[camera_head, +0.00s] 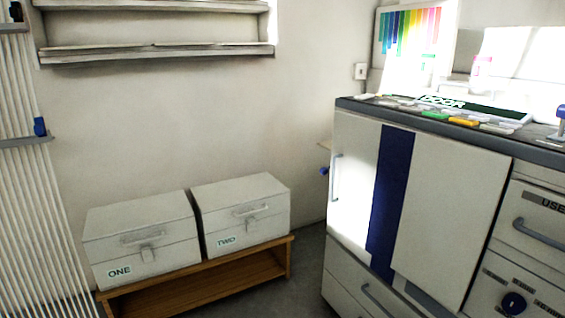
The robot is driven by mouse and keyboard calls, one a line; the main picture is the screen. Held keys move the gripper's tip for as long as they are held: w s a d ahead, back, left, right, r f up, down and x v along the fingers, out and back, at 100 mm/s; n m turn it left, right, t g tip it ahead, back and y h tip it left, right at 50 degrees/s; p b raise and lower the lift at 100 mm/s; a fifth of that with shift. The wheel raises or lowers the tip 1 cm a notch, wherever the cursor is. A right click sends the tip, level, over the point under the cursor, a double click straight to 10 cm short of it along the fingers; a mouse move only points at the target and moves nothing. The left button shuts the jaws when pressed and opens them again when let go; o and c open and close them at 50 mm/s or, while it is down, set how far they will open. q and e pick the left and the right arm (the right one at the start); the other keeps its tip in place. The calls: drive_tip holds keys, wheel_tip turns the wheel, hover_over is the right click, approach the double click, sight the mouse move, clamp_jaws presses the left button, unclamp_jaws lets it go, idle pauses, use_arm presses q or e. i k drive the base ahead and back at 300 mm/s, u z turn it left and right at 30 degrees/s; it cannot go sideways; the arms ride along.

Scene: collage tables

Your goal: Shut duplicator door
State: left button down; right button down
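The duplicator appears to be the large white cabinet (455,215) on the right, with a dark grey top. Its front has a broad white door panel (358,150) on the left, a vertical dark blue stripe (390,200) and another white panel on the right. A slim upright handle (336,178) sits near the left edge of the front. The front looks nearly flush, but I cannot tell whether the door is fully shut. Neither of my grippers is in view.
White boxes marked ONE (140,240) and TWO (240,212) stand on a low wooden bench (200,285). A wall shelf (155,50) hangs above. Dark floor shows between bench and cabinet.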

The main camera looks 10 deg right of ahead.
sight(425, 206)
drive_tip(key=z, duration=0.2)
drive_tip(key=i, duration=0.8)
drive_tip(key=z, duration=0.55)
